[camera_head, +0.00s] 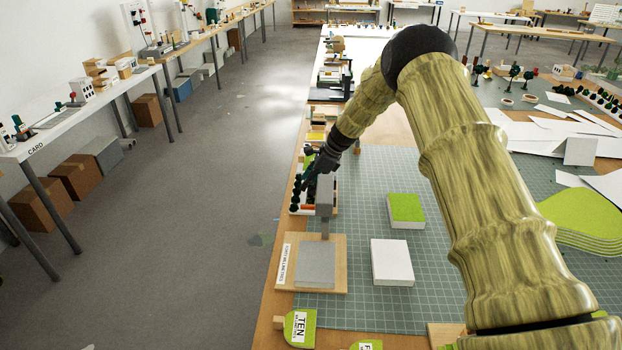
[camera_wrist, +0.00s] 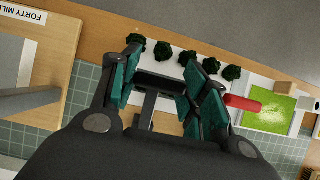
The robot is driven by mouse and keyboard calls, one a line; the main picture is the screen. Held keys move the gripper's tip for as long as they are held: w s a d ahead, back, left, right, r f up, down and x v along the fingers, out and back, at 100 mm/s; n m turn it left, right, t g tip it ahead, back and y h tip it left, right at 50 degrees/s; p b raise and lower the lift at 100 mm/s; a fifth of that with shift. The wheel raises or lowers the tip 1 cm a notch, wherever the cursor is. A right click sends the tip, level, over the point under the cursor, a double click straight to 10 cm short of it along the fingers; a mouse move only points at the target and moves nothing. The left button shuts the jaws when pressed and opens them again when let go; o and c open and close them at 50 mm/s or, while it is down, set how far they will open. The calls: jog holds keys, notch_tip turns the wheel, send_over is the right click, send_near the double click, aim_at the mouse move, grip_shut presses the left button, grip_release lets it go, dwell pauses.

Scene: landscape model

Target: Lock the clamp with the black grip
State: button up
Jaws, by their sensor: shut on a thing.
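The clamp (camera_head: 325,196) shows as an upright grey piece at the back of a wooden board (camera_head: 340,262), partly covered by my gripper. In the wrist view a grey bar (camera_wrist: 30,100) reaches over the board at the left. My gripper (camera_head: 316,172) is at the top of the clamp. In the wrist view its teal-padded fingers (camera_wrist: 158,92) stand on either side of a black crosswise grip (camera_wrist: 160,82) on a grey stem, and are shut on it. The clamp's base is partly hidden.
A grey block (camera_head: 315,266) lies on the board beside a printed label. A white block (camera_head: 391,262) and a green-topped block (camera_head: 405,210) stand on the cutting mat at the right. Dark model trees (camera_wrist: 188,57) and a red cylinder (camera_wrist: 242,102) are close behind my fingers.

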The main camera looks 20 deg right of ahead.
jog(key=shift+w+a+f, duration=0.1)
jog(key=shift+a, duration=0.05)
dwell(0.3)
jog(key=o, duration=1.5)
jog(key=v, duration=1.2)
jog(key=shift+f, duration=0.1)
